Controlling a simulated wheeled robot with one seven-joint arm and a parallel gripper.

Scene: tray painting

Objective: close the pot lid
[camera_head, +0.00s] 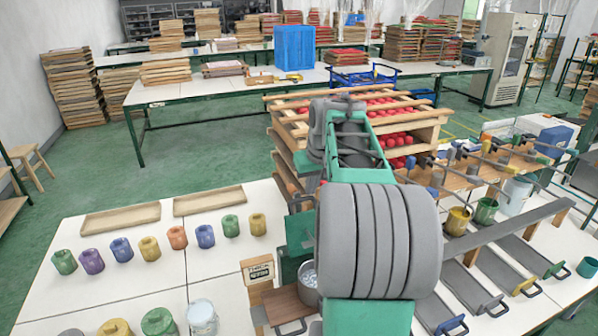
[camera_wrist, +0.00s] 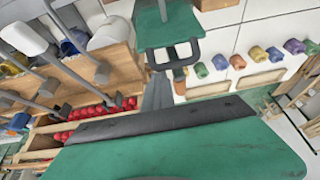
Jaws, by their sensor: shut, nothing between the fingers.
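A round metal pot (camera_head: 309,277) stands on the table just left of my arm in the head view. Its mouth is uncovered, and part of it is hidden behind my arm. A green panel (camera_head: 297,232) rises behind it and looks like the raised lid. In the wrist view a green panel (camera_wrist: 165,27) with a dark loop handle (camera_wrist: 172,57) appears to be the same piece. My gripper (camera_wrist: 158,88) is shut and empty close to this handle; I cannot tell whether they touch. My gripper is hidden behind my arm in the head view.
A brown board (camera_head: 286,304) with a dark handle and a small sign (camera_head: 258,270) lie left of the pot. Coloured pots (camera_head: 149,246) stand in a row further left. A wooden rack (camera_head: 425,130) with red pieces is behind. Metal trays (camera_head: 468,287) lie right.

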